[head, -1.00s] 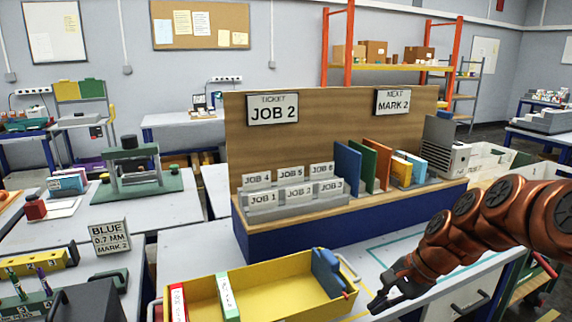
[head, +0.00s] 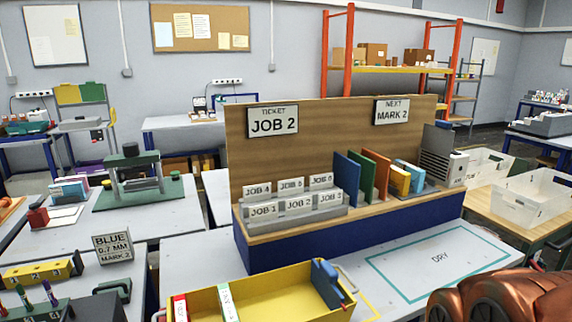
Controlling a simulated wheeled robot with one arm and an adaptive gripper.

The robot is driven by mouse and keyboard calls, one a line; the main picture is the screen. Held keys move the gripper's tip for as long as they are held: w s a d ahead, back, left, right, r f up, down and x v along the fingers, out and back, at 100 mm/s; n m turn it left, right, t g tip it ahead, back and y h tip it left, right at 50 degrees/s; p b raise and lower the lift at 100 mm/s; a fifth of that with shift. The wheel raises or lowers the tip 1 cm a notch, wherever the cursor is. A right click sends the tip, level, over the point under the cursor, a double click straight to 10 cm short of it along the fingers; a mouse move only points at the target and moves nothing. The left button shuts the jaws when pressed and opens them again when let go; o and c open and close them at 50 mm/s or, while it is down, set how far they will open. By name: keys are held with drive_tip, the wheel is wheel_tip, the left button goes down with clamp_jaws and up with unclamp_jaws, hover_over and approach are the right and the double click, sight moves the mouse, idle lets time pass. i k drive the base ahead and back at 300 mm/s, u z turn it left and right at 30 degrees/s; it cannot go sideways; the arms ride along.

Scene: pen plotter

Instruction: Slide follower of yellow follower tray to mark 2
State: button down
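The yellow follower tray (head: 265,303) lies on the white table at the bottom of the head view, cut off by the lower edge. Its blue follower (head: 326,282) stands upright near the tray's right end. A red-edged card (head: 180,308) and a green-edged card (head: 228,302) stand in the left part of the tray. Any marks on the tray are too small or hidden to read. My gripper is out of view; only copper-coloured links of my arm show at the bottom right, apart from the tray.
A ticket stand (head: 300,232) with JOB cards and coloured folders is behind the tray; its signs read JOB 2 and NEXT MARK 2. A teal-outlined DRY area (head: 425,270) is bare to the right. Clear bins (head: 530,198) stand at the right.

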sight(324, 276)
drive_tip(key=u, duration=0.55)
drive_tip(key=k, duration=1.3)
drive_tip(key=i, duration=0.55)
drive_tip(key=z, duration=0.45)
drive_tip(key=i, duration=0.65)
drive_tip(key=u, duration=0.6)
drive_tip(key=i, duration=0.65)
drive_tip(key=u, duration=0.65)
